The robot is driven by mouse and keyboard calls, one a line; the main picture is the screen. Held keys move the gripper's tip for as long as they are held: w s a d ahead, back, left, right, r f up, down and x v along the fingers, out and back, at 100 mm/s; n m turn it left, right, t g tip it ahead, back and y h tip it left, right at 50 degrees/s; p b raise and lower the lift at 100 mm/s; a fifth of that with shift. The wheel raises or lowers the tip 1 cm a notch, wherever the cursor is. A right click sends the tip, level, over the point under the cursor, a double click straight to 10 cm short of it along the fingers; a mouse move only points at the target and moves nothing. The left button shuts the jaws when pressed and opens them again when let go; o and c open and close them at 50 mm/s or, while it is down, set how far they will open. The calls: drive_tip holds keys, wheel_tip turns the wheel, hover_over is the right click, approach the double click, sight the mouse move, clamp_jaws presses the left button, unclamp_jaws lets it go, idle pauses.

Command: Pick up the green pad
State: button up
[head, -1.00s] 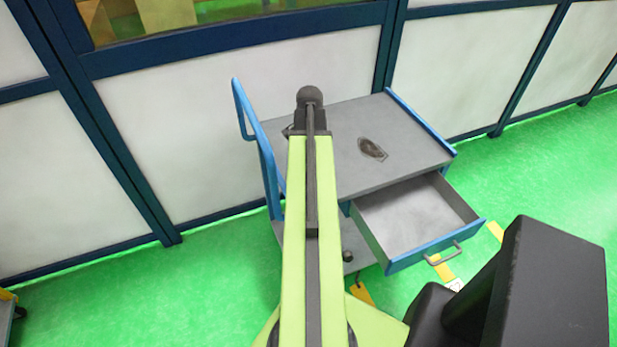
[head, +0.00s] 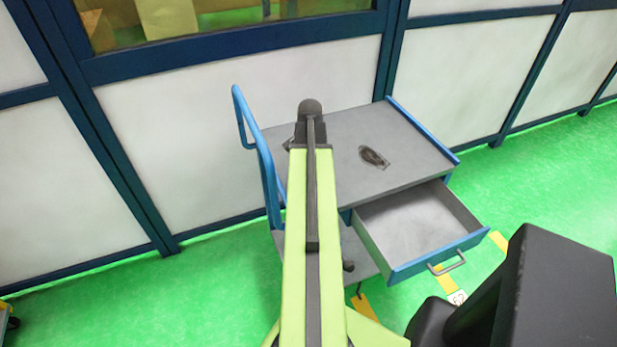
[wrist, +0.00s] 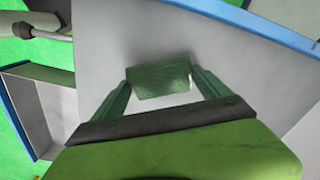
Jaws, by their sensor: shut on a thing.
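The green pad (wrist: 160,81) is a small, dark green, roughly rectangular block in the middle of the wrist view. My gripper (wrist: 162,88) has one finger at each side of the pad and is shut on it. The grey cart top (wrist: 165,35) lies behind the pad; I cannot tell whether the pad still touches it. In the head view the pad and fingertips are hidden behind my own arm, which reaches over the left part of the cart top (head: 400,160).
The cart's drawer (head: 415,225) stands open and looks empty. A blue push handle (head: 257,150) rises at the cart's left. White wall panels (head: 230,120) stand behind.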

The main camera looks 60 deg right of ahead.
drive_tip(key=shift+r+p, duration=0.6)
drive_tip(key=shift+r, duration=0.1)
wheel_tip(320, 180, up, 4)
drive_tip(key=p, duration=0.4)
drive_tip(key=shift+s+d, duration=0.15)
drive_tip(key=s+d+r+p, duration=0.5)
drive_tip(key=s+d, duration=0.2)
drive_tip(key=s, duration=0.1)
drive_tip(key=shift+s+d+r+p, duration=0.2)
drive_tip(key=shift+d+r+p, duration=0.05)
drive_tip(key=shift+r+p, duration=0.1)
